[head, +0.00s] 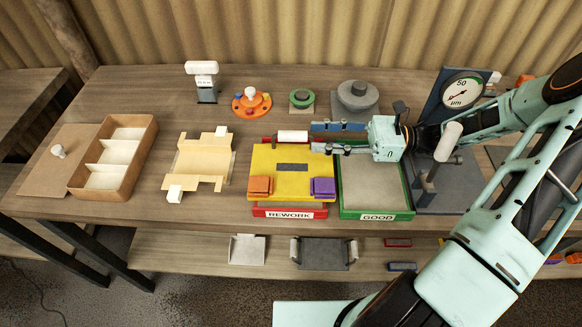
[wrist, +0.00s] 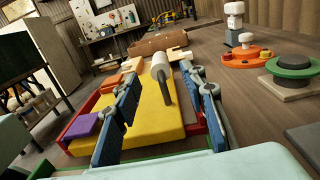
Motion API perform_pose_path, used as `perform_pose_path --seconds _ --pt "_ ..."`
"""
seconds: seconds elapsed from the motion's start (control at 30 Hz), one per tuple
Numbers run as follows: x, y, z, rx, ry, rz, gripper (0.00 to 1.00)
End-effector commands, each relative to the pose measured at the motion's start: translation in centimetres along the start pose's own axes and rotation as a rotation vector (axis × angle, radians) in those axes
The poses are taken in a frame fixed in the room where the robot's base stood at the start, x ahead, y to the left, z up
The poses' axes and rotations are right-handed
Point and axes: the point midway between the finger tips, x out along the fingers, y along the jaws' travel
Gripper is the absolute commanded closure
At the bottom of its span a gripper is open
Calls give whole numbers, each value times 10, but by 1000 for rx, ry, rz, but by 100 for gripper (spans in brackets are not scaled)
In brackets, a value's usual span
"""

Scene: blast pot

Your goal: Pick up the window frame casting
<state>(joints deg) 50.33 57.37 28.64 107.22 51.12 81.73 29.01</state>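No piece stands out for certain as the window frame casting. A yellow slab with a grey rectangle (head: 293,167) lies over the red REWORK tray (head: 289,212); the slab shows in the wrist view (wrist: 150,125). A cream notched piece (head: 205,160) lies on the table to its left. My gripper (head: 320,138) is open over the right side of the yellow slab, fingers pointing left. In the wrist view its blue fingers (wrist: 160,76) stand apart. A white cylinder (head: 292,136) with a grey bar appears between them, seemingly not touched.
A green GOOD tray (head: 377,215) sits below my wrist. Orange (head: 260,186) and purple (head: 323,187) blocks are at the slab's front. A dial gauge stand (head: 463,92) is on the right. A divided box (head: 130,134) is on the left. Round fixtures (head: 251,103) line the back.

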Motion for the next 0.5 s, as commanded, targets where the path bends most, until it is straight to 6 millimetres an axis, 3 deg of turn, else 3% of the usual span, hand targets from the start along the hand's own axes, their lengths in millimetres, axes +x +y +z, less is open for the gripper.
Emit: perform_pose_path --seconds 0.27,0.5 --pt "26 0 1 -1 1 2 61" --pt "61 0 4 1 1 3 61"
